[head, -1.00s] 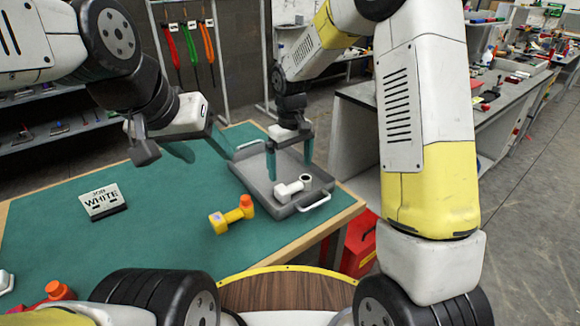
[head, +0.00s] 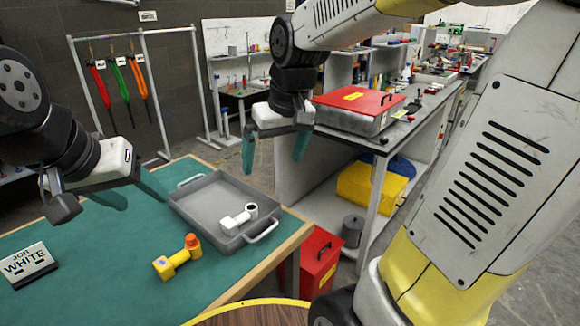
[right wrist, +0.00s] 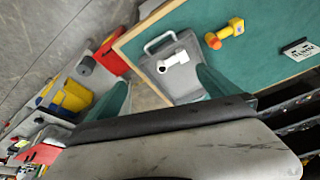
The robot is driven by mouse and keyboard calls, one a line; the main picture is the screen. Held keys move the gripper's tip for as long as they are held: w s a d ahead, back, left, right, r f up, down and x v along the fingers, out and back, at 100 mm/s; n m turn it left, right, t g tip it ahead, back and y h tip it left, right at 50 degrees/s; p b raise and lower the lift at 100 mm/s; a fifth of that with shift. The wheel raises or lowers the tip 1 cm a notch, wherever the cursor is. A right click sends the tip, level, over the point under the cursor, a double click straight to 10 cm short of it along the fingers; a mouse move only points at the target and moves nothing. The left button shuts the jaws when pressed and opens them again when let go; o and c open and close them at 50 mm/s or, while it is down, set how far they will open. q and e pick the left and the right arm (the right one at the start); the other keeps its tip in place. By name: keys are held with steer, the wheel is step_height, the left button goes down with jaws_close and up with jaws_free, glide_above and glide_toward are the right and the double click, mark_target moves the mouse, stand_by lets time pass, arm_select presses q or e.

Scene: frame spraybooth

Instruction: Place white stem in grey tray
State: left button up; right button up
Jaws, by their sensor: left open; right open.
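The white stem (head: 238,219) lies inside the grey tray (head: 190,205), near the end with the front handle. It also shows in the right wrist view (right wrist: 173,61), in the tray (right wrist: 152,75). My right gripper (head: 274,150) is open and empty, raised above and to the right of the tray, apart from the stem. My left gripper (head: 105,198) is open and empty over the green table top, left of the tray.
A yellow stem with an orange end (head: 178,258) lies on the green table (head: 110,265) beside the tray. A "JOB WHITE" sign (head: 28,264) stands at left. A red-lidded case (head: 358,108) sits on the bench at right. A red box (head: 318,262) stands below the table edge.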

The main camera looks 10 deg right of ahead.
steer(key=s+d+r+m+t, duration=0.1)
steer(key=s+d+m+t, duration=0.1)
steer(key=s, duration=0.8)
steer(key=shift+s+d+r+m+t+y, duration=0.2)
steer(key=shift+d+r+m+t+y, duration=0.15)
steer(key=shift+d, duration=0.4)
